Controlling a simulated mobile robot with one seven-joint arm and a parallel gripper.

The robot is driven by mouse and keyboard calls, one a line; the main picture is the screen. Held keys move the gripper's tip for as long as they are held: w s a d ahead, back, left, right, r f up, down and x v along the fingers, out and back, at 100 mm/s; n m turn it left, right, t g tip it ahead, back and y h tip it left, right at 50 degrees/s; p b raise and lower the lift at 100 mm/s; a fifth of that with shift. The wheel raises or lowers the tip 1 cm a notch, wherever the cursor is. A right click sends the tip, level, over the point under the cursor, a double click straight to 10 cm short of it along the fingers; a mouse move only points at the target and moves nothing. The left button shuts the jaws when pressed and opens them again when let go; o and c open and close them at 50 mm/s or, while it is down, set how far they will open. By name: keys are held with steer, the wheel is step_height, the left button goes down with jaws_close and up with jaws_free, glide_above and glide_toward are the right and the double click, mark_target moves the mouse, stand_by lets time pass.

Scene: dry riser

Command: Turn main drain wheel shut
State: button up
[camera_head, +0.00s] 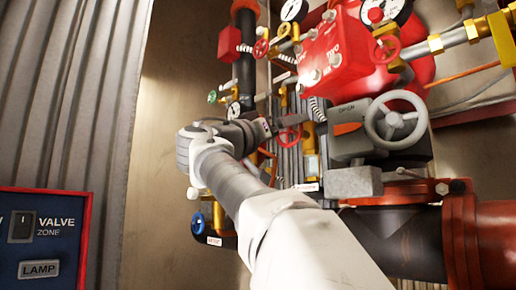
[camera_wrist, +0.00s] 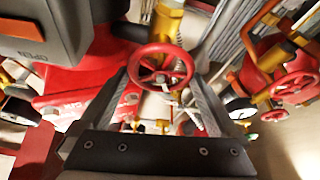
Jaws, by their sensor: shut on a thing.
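The main drain wheel, a small red handwheel with spokes (camera_wrist: 161,66), is between the fingertips of my gripper (camera_wrist: 161,78) in the wrist view. The fingers are shut on its rim, one on each side. In the head view the red wheel (camera_head: 291,137) is just beyond my gripper (camera_head: 274,127), partly hidden by it. A yellow brass valve body (camera_wrist: 167,22) is beside the wheel in the wrist view. No label on this wheel is readable.
A large grey handwheel (camera_head: 397,119) on a grey housing marked OPEN is close to the right. A red box (camera_head: 334,51), gauges and several small red wheels crowd above. A blue wheel (camera_head: 198,224) is lower left. A blue panel (camera_head: 41,238) stands at the front left.

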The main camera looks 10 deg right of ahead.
steer(key=shift+s+d+f+m+g+p, duration=0.1)
steer(key=shift+m+g+p, duration=1.65)
steer(key=shift+m, duration=2.45)
steer(key=shift+s+d+r+m+g+p, duration=0.1)
steer(key=shift+m+g+p, duration=1.7)
steer(key=shift+m, duration=2.4)
steer(key=shift+s+f+m+g+p, duration=0.1)
steer(key=shift+m+g+p, duration=1.65)
steer(key=shift+m, duration=2.45)
steer(key=shift+f+p, duration=0.1)
steer(key=shift+p, duration=0.2)
steer(key=o, duration=0.9)
steer(key=shift+o, duration=0.2)
